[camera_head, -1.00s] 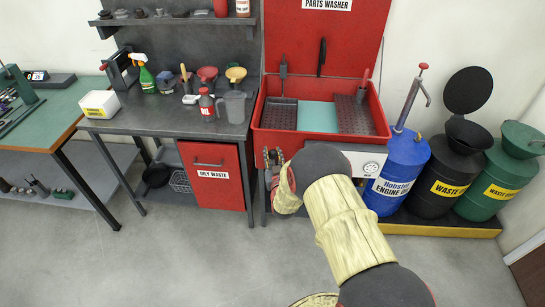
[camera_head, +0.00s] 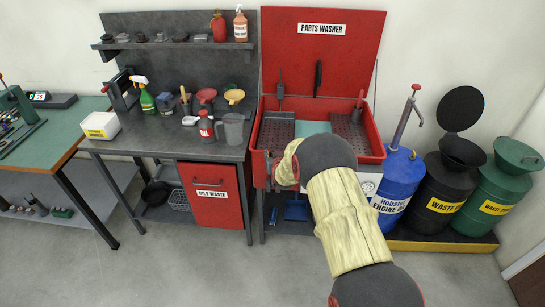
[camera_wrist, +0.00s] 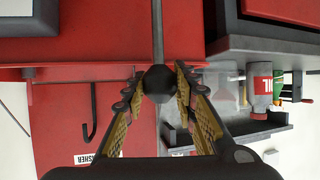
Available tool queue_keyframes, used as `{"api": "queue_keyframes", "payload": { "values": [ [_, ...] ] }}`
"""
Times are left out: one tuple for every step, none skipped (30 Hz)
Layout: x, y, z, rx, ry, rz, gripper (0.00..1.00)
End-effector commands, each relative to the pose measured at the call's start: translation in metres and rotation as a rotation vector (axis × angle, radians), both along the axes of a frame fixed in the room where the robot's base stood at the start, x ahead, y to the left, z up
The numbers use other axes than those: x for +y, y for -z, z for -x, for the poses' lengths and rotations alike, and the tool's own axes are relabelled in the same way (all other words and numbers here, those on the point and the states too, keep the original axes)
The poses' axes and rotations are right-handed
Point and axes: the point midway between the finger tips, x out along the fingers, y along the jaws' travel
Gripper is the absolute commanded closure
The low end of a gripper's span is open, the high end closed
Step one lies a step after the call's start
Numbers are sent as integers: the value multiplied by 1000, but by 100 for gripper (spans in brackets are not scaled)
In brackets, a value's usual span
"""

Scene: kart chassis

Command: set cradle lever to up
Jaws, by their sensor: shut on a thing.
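The cradle lever shows in the wrist view as a thin grey rod (camera_wrist: 157,35) ending in a dark round knob (camera_wrist: 160,84). My gripper (camera_wrist: 159,86) has a finger on each side of the knob and is shut on it. The red parts washer (camera_head: 375,140) stands with its lid raised in the head view. My gripper (camera_head: 272,168) is at the washer's front left corner there, largely hidden by my wrist. The lever cannot be made out in the head view.
A workbench (camera_head: 150,142) with bottles, funnels and a jug stands left of the washer, above a red oily waste cabinet (camera_head: 215,198). Blue (camera_head: 395,185), black (camera_head: 440,190) and green (camera_head: 495,185) drums stand to the right. The floor in front is clear.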

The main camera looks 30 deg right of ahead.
Motion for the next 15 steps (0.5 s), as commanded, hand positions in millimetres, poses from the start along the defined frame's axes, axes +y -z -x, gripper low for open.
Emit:
{"api": "queue_keyframes", "payload": {
  "values": [
    [1,1,0,1,-1,0,100],
    [1,1,0,1,-2,1,72],
    [1,1,0,1,-2,1,69],
    [1,1,0,1,-1,0,68],
    [1,1,0,1,-1,0,66],
    [1,1,0,1,-1,0,64],
    [1,1,0,1,-1,0,62],
    [1,1,0,0,-1,0,60],
    [1,1,0,0,-1,0,58],
    [1,1,0,0,0,1,56],
    [1,1,0,0,0,1,54],
    [1,0,0,0,0,1,53],
    [0,0,0,0,0,1,53],
    [0,0,0,0,0,1,53],
    [0,0,0,0,0,1,53]
  ]
}}
